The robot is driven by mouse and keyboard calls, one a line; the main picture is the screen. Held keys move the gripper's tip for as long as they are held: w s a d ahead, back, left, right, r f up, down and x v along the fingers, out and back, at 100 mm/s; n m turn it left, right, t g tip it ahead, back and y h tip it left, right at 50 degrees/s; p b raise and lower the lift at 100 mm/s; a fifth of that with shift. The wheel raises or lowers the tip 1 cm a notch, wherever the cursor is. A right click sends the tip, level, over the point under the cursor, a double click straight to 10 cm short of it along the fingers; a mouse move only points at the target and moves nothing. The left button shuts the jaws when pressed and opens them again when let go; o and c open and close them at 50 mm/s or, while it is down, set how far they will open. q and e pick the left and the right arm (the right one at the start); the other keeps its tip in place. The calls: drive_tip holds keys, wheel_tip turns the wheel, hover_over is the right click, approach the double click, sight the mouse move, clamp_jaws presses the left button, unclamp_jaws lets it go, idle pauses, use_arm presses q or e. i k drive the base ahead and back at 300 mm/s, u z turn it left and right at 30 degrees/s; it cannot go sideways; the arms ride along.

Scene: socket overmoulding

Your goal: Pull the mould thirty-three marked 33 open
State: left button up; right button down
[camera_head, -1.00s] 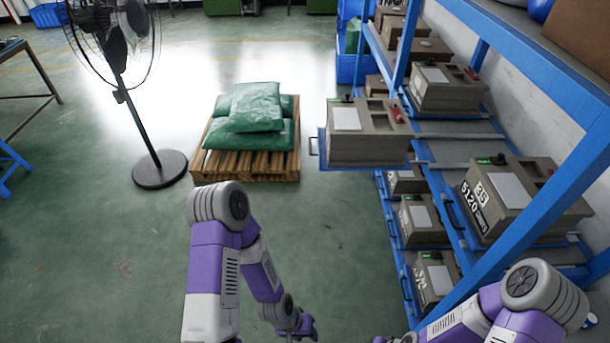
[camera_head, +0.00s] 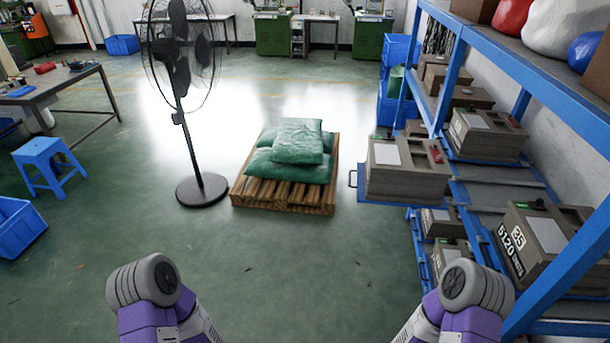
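No mould with a readable 33 shows in the head view. On the blue rack at the right, one grey-brown mould (camera_head: 408,172) sits on a blue tray slid out into the aisle, its handle (camera_head: 353,179) at the left; no number on it can be read. The near mould marked 35 (camera_head: 540,240) sits inside the rack. Partly hidden moulds (camera_head: 441,222) sit on the lower level. Only upper links of both my arms show at the bottom edge; both grippers are out of view.
A wooden pallet with green sacks (camera_head: 290,165) stands left of the slid-out mould. A standing fan (camera_head: 182,90) is further left. A blue stool (camera_head: 48,165) and blue crate (camera_head: 17,227) are at the far left. The floor in front is clear.

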sight(405, 172)
drive_tip(key=u, duration=0.2)
drive_tip(key=i, duration=1.65)
